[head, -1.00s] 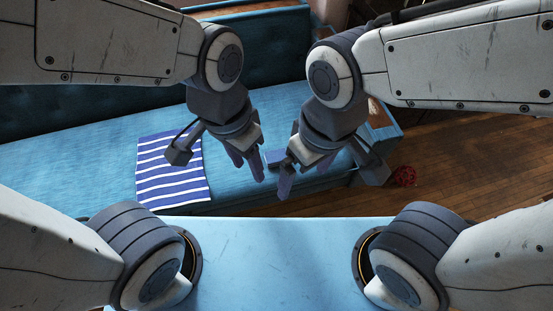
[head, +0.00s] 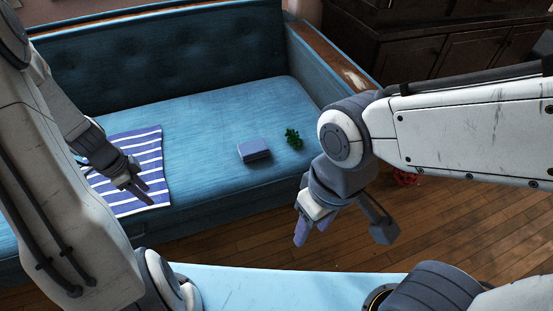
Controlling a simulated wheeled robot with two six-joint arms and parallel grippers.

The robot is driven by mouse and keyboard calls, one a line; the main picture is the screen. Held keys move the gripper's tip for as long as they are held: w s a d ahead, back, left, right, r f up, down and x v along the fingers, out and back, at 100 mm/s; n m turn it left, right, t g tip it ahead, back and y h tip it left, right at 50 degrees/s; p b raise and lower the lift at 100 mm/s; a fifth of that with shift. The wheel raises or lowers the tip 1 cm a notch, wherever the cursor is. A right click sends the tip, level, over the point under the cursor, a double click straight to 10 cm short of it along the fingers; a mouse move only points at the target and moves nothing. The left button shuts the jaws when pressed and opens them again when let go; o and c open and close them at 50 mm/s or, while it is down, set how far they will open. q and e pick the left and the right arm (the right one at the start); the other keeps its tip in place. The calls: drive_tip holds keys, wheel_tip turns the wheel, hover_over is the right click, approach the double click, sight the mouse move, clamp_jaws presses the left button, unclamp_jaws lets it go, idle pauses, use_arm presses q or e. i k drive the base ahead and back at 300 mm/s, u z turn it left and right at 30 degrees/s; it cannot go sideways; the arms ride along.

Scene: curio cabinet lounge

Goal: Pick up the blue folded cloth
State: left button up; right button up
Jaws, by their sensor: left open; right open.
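A small blue folded cloth (head: 254,149) lies on the sofa seat, right of its middle and near the front edge. My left gripper (head: 147,194) is open and empty over a blue-and-white striped cloth, to the left of the folded cloth and apart from it. Neither gripper touches the folded cloth, which is in full view.
The striped cloth (head: 128,150) lies flat on the blue sofa (head: 200,115). A small green leafy thing (head: 293,139) is right of the folded cloth. The sofa's armrest (head: 330,53) bounds the seat on the right. A dark cabinet (head: 440,50) stands behind; a red object (head: 405,179) is on the floor.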

sight(257, 149)
drive_tip(key=z, duration=0.15)
drive_tip(key=k, duration=0.35)
drive_tip(key=z, duration=0.75)
drive_tip(key=i, duration=1.2)
drive_tip(key=u, duration=0.6)
